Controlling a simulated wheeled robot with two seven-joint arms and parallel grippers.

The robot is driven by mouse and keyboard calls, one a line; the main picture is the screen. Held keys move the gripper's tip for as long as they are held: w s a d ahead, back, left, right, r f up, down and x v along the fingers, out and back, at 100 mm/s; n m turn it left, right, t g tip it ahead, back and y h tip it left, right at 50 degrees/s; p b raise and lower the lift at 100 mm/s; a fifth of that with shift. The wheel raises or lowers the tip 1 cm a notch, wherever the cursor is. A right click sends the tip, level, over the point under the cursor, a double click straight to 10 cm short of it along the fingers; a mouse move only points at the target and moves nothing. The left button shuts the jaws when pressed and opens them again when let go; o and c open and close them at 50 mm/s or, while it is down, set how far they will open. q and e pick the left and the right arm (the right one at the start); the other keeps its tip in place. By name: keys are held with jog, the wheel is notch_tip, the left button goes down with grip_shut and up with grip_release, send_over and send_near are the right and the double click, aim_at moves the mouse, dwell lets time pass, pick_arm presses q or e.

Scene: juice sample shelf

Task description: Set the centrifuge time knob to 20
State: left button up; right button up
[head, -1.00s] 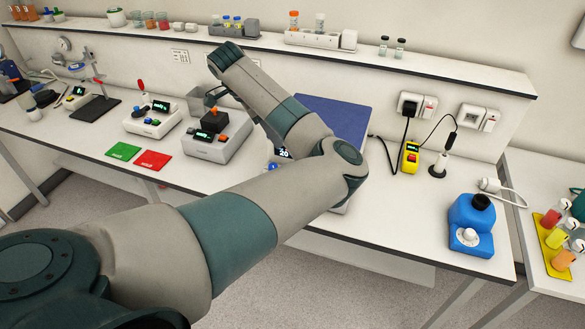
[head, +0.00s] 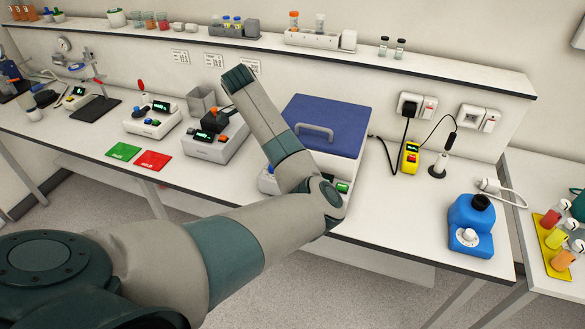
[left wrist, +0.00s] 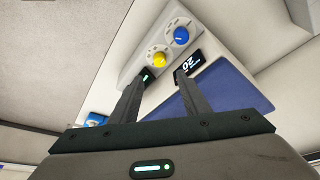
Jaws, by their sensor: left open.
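The centrifuge (head: 345,140) is a white box with a blue lid and grey handle, in the middle of the bench in the head view. My arm covers most of its front panel there, and my left gripper is hidden. In the left wrist view my left gripper (left wrist: 161,77) is open, its fingers spread below the panel's yellow knob (left wrist: 159,59). Nothing is between the fingers. A blue knob (left wrist: 181,36) sits up and right of the yellow one. A dark display (left wrist: 190,63) by the right finger reads 20, upside down. I cannot tell which knob sets time.
A grey device with a black top (head: 218,137) stands left of the centrifuge. Green (head: 123,150) and red (head: 153,160) mats lie on the bench.

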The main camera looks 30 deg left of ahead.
pick_arm(q)
jog(key=b+x, duration=0.1)
jog(key=x, duration=0.4)
jog(key=shift+a+f+b, duration=0.1)
jog(key=shift+f+b, duration=0.3)
jog(key=shift+w+f, duration=0.15)
jog(key=shift+f, duration=0.15)
jog(key=x, duration=0.1)
jog(key=p+x, duration=0.1)
jog(key=x, duration=0.2)
jog(key=shift+w+d+p, duration=0.1)
jog(key=shift+d+p, duration=0.2)
jog(key=shift+p, duration=0.1)
jog(key=shift+w+f, duration=0.2)
jog(key=shift+f, duration=0.4)
jog(key=shift+c, duration=0.3)
jog(key=c, duration=1)
